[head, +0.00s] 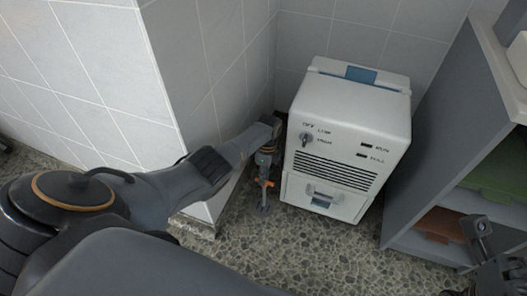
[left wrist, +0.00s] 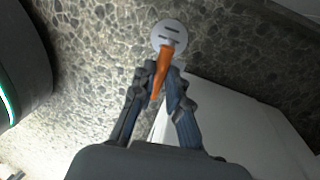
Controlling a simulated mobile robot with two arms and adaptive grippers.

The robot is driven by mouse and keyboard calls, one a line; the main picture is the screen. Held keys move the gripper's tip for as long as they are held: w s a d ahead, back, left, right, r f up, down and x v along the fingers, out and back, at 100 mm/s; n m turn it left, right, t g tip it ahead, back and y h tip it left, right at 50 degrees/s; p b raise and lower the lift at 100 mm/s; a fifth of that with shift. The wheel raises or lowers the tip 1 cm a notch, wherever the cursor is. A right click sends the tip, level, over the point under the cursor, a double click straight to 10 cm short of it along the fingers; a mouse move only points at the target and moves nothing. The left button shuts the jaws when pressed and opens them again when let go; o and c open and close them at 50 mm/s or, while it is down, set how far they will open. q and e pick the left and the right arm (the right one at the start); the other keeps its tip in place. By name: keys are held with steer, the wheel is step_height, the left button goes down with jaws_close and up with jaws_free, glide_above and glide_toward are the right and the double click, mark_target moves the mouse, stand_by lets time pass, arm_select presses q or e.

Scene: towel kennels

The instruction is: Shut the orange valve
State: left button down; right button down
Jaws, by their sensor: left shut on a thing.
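The orange valve (head: 266,183) is low in the gap between the tiled wall corner and the white machine in the head view. In the left wrist view its orange lever (left wrist: 160,80) runs from a round grey disc (left wrist: 169,33) back between my fingers. My left gripper (left wrist: 162,69) is shut on the lever, one finger on each side. In the head view the left gripper (head: 265,158) reaches down over the valve, and its fingers partly hide it. Part of my right arm (head: 487,240) shows at the lower right edge; its finger state is unclear.
The white machine (head: 345,130) with a dial, vents and a front drawer stands close to the right of my left gripper. The tiled wall corner (head: 165,60) is close on its left. A grey shelf unit (head: 440,140) stands at the right. The pebbled floor (head: 310,250) in front is clear.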

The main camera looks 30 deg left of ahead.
stand_by(0.4)
arm_select(q)
steer(key=c, duration=1.3)
jaws_free()
steer(key=shift+c, duration=0.2)
steer(key=shift+r, duration=0.1)
step_height(320, 180, up, 12)
steer(key=w, duration=0.2)
steer(key=shift+w+a+f, duration=0.2)
steer(key=shift+a, duration=0.05)
